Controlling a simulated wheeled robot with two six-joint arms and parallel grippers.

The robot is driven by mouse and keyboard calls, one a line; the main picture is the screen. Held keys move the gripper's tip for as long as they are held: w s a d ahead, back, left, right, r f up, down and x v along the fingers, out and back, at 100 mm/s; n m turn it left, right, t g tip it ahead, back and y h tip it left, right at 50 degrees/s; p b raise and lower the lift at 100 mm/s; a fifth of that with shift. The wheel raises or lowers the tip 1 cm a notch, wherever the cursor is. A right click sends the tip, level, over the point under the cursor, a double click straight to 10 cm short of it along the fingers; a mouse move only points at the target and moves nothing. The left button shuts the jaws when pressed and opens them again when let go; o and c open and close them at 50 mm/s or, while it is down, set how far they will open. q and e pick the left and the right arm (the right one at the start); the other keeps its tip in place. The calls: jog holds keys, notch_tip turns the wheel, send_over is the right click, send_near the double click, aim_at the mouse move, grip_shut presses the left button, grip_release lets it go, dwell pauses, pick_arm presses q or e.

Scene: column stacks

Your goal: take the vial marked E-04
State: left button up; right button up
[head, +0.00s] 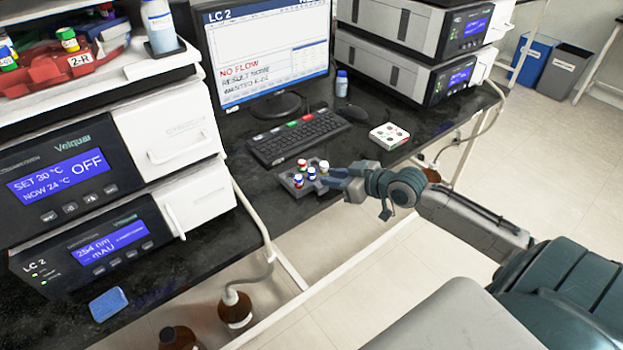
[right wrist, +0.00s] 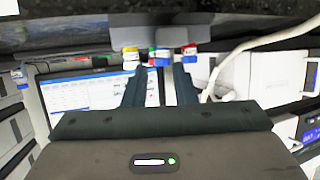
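A small grey rack (head: 292,187) stands at the bench's front edge in the head view. It holds several small vials with red, white and blue caps. The blue-capped vial (head: 311,173) is closest to my right gripper (head: 326,181). In the right wrist view, the gripper (right wrist: 160,78) has its two fingers apart, with nothing held between them. The blue-capped vial (right wrist: 160,58) shows beyond the gap, with a red-capped vial (right wrist: 189,53) and a yellow-and-white-topped vial (right wrist: 130,56) to its sides. The mark E-04 cannot be read on any vial. My left gripper is not in view.
A keyboard (head: 297,136) lies behind the rack, before a monitor (head: 268,45) reading NO FLOW. A white box with dark dots (head: 389,136) sits right of it. Instruments (head: 90,175) stand at left. More vials sit in a red tray (head: 75,63). Brown bottles (head: 235,310) stand below the bench.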

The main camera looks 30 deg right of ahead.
aim_at(315, 175)
jog(key=shift+x, duration=2.6)
jog(key=shift+a+r, duration=0.1)
jog(key=shift+r, duration=0.05)
jog(key=c, duration=0.4)
